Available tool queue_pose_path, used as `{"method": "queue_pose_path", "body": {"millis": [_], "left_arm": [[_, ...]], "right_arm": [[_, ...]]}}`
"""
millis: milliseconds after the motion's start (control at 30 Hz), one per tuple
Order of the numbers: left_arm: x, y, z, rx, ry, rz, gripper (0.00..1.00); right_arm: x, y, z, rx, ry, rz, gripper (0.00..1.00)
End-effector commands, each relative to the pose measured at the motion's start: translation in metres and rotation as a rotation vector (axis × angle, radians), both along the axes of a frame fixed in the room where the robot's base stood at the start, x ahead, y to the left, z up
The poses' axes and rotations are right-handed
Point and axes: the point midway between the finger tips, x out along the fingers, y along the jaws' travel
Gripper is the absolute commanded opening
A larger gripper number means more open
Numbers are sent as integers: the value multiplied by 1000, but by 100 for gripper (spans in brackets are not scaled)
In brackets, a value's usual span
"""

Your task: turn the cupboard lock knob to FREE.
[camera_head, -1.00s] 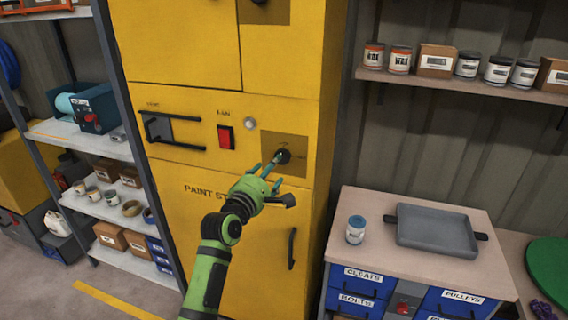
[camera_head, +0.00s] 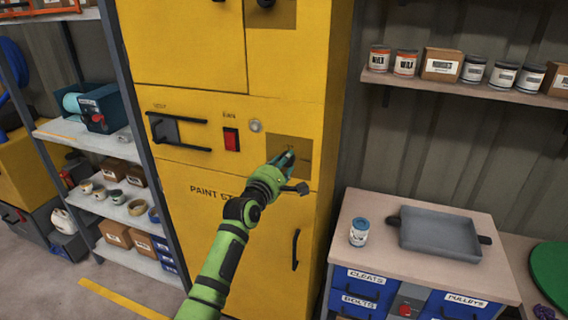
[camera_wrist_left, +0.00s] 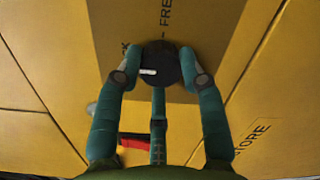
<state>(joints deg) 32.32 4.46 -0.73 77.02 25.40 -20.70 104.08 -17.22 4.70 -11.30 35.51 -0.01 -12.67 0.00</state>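The lock knob (camera_wrist_left: 160,65) is round and black, on a brown plate (camera_wrist_left: 215,50) of the yellow cupboard (camera_head: 215,270). Its white mark points left in the wrist view, towards a partly hidden label ending in "CK". The word FREE (camera_wrist_left: 165,14) stands above the knob there. My left gripper (camera_head: 287,158) is at the plate; its fingers hide the knob in the head view. In the wrist view two teal fingertips (camera_wrist_left: 161,64) lie against opposite sides of the knob, and a third finger is below. The gripper appears shut on it. My right gripper is not in view.
A red switch (camera_head: 231,139) and a bar handle (camera_head: 178,132) are left of the plate. A door handle (camera_head: 295,250) is below. At right, a bench (camera_head: 375,210) carries a can (camera_head: 359,232) and a grey tray (camera_head: 440,232). A loaded shelf unit stands left.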

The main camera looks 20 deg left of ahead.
Motion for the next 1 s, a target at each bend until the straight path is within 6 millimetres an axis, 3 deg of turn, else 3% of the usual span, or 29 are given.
{"method": "queue_pose_path", "body": {"millis": [467,1000], "left_arm": [[0,-2,3,57,-6,-3,7],[0,-3,5,498,-22,-4,7]], "right_arm": [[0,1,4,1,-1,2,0],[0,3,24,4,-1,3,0]]}}
